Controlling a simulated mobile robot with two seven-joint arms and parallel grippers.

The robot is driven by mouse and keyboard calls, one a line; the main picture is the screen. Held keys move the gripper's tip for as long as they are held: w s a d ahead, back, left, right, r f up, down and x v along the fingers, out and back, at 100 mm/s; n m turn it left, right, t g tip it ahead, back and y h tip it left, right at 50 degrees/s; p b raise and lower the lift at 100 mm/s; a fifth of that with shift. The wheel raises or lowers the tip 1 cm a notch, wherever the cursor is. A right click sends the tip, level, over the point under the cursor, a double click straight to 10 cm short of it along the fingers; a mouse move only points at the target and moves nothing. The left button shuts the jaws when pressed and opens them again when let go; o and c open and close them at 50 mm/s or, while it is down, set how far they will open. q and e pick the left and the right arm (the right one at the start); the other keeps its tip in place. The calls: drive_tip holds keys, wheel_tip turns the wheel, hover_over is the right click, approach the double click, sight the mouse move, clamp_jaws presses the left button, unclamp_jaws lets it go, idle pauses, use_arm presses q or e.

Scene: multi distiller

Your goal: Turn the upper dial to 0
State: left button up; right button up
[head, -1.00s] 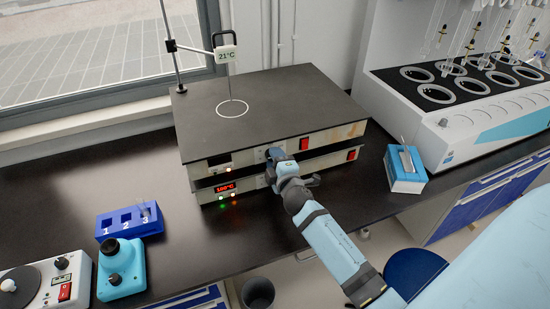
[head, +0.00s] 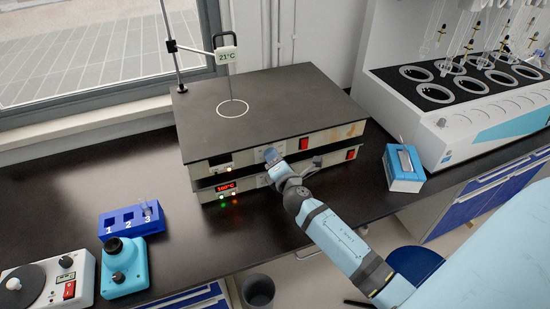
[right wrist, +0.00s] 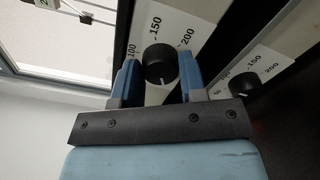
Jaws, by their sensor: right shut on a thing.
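Two flat hot plates are stacked on the dark bench. The upper hot plate (head: 265,105) has a dark top with a white ring, and its front display looks dark. The lower hot plate (head: 330,166) shows a red 100°C display (head: 226,187). My right gripper (head: 271,155) is at the upper plate's front panel. In the right wrist view, the black upper dial (right wrist: 160,65) sits between its two blue fingers, which are shut on it. Marks 100, 150 and 200 show beyond the dial. The lower dial (right wrist: 244,86) is to the right, apart from the fingers. My left gripper is not in view.
Red switches (head: 304,144) sit right of the gripper. A stand with a 21°C readout (head: 226,55) rises behind. A blue box (head: 404,168) and a white multi-well unit (head: 450,115) are to the right. A blue numbered rack (head: 131,221) is at left.

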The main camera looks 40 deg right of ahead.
drive_tip(key=shift+w+d+r, duration=0.1)
drive_tip(key=shift+r, duration=0.1)
idle(0.3)
drive_tip(key=o, duration=0.9)
drive_tip(key=shift+f, duration=0.15)
drive_tip(key=b+v, duration=0.2)
drive_tip(key=v, duration=1.1)
drive_tip(key=shift+s, duration=0.4)
